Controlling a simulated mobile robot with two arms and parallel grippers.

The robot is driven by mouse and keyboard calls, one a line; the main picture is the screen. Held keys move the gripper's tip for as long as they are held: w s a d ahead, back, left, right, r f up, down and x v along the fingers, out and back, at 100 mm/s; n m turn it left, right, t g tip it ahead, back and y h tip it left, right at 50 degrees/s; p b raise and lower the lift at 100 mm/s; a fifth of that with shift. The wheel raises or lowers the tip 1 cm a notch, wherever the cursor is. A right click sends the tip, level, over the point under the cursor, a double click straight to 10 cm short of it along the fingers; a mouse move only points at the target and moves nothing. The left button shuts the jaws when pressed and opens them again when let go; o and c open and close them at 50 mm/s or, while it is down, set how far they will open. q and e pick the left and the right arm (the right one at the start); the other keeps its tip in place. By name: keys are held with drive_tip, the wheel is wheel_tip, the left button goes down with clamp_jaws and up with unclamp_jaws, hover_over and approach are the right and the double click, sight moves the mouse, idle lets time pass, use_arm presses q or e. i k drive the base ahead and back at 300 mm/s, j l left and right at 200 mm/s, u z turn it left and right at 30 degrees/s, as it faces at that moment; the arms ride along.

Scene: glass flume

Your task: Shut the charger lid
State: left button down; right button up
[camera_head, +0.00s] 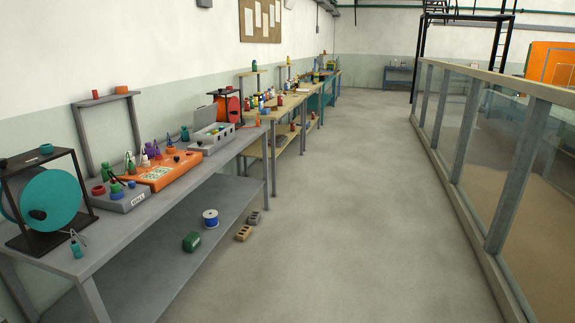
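A grey box (213,139), which looks like the charger, sits on the grey workbench at its far end. Its lid (202,115) stands raised at the back of the box, so the box is open. Small coloured things show inside, too small to make out. A dark knob or small part shows at its near left side. Neither of my grippers is in view.
The grey workbench (200,179) runs along the left wall. An orange case (160,172), a teal reel (50,197) and a red reel (228,107) stand on it. Bricks (243,233) lie on the floor. The aisle is clear, with a glass flume (520,160) at right.

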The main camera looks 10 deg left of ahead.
sight(204, 116)
drive_tip(key=i, duration=2.25)
drive_tip(key=i+u, duration=0.15)
drive_tip(key=i, duration=0.45)
drive_tip(key=i+l+u, duration=0.15)
drive_tip(key=i, duration=0.4)
drive_tip(key=i+l+u, duration=0.1)
drive_tip(key=i, duration=0.45)
drive_tip(key=l, duration=0.1)
